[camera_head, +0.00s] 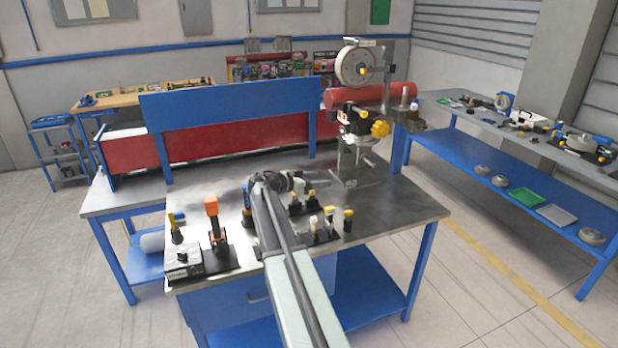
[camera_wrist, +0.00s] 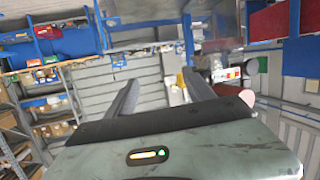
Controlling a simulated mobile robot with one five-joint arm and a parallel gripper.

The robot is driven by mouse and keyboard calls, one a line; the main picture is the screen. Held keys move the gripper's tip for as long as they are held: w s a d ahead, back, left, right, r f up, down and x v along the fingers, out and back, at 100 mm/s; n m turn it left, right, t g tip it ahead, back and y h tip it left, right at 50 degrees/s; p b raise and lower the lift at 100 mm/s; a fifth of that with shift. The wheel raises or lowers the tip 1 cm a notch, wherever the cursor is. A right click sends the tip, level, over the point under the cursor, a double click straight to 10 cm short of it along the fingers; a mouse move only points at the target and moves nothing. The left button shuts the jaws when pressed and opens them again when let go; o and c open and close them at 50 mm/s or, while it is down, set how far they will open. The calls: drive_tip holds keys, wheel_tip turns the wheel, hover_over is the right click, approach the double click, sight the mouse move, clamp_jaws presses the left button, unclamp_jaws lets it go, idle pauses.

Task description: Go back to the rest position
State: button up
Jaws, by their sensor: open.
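My arm reaches from the bottom of the head view over the metal-topped workbench (camera_head: 385,205). My gripper (camera_head: 326,183) is at its bent end, above the bench and pointing right. In the wrist view my gripper (camera_wrist: 160,85) has its two dark fingers spread apart with nothing between them. Small tools with black and yellow parts (camera_head: 325,225) stand on the bench just in front of the gripper. The arm hides part of the bench top.
A machine with a round wheel (camera_head: 357,63) and a red cylinder (camera_head: 370,95) stands at the bench's back right. An orange-topped tool (camera_head: 212,215) and a grey box (camera_head: 183,258) stand at the left. A blue panel (camera_head: 235,105) rises behind. A side table (camera_head: 460,112) is at the right.

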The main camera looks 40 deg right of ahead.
drive_tip(key=w+a+f+n+t+y, duration=0.15)
drive_tip(key=a+f, duration=0.25)
drive_tip(key=a, duration=0.8)
drive_tip(key=a+f+n+t+y, duration=0.2)
drive_tip(key=a+f+y, duration=0.15)
drive_tip(key=a, duration=0.75)
drive_tip(key=s+a+f+n+y, duration=0.3)
drive_tip(key=s+a+n, duration=0.2)
drive_tip(key=a, duration=0.4)
drive_tip(key=s+a+f+n+g+y, duration=0.1)
drive_tip(key=s+a+f+n+y, duration=0.2)
drive_tip(key=a, duration=0.6)
drive_tip(key=s+a+f+n+g+y+b, duration=0.1)
drive_tip(key=s+a+f+n+y, duration=0.3)
drive_tip(key=s+a, duration=0.4)
drive_tip(key=a+f+n, duration=0.1)
drive_tip(key=n, duration=0.1)
drive_tip(key=shift+a+f+n, duration=0.2)
drive_tip(key=shift+f+n, duration=0.05)
drive_tip(key=shift+n, duration=0.1)
